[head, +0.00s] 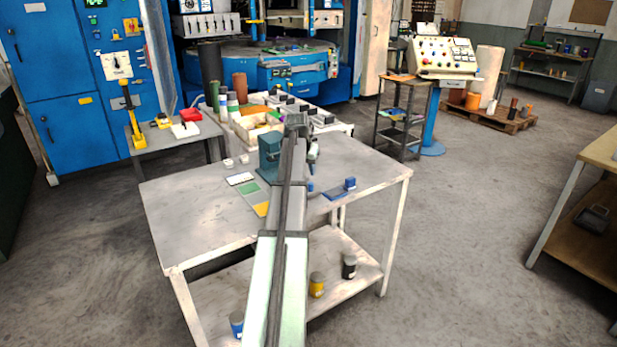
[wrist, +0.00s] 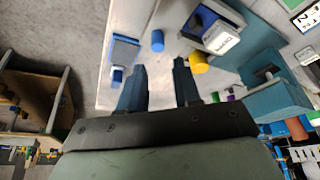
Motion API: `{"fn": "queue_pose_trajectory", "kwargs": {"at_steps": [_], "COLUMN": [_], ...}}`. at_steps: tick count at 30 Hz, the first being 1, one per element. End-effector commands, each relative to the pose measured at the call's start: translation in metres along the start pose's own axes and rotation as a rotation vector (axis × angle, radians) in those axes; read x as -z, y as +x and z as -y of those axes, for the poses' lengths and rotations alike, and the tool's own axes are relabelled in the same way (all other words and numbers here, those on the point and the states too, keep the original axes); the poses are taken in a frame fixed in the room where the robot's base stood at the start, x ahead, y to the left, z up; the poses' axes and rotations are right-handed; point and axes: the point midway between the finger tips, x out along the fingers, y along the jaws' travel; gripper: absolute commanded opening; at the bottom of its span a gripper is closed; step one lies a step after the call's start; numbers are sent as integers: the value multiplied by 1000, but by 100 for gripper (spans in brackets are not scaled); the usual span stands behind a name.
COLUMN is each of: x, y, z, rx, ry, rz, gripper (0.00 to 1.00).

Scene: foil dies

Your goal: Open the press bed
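A teal press-like block (head: 270,152) stands on the grey table (head: 195,205), left of my arm. A teal body (wrist: 277,98) shows at the right of the wrist view; I cannot tell which part is the press bed. A blue fixture (wrist: 205,18) at the top of the wrist view carries a white block (wrist: 222,38) with dark lettering too small to read. A blue cylinder (wrist: 158,41) and a yellow cylinder (wrist: 199,63) are near it. My gripper (wrist: 160,82) is open with nothing between its fingers, over the table. In the head view my arm partly hides the area around it.
A blue plate with an upright block (head: 340,193) lies on the table's right side. Flat coloured cards (head: 248,188) lie left of my arm. A crowded pale tray (head: 265,118) is behind. The table's left part is clear. Jars (head: 317,285) stand on the lower shelf.

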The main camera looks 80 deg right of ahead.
Motion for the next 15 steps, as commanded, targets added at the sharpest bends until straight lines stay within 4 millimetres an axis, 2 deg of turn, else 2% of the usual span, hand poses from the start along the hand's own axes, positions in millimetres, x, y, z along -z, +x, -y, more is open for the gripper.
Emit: {"fn": "queue_pose_trajectory", "kwargs": {"at_steps": [1,6,15], "x": [0,0,0], "y": [-10,-35,-57], "z": [0,0,0], "rx": [1,0,0], "ry": [0,0,0], "rz": [-2,-1,0], "gripper": [33,33,33]}}
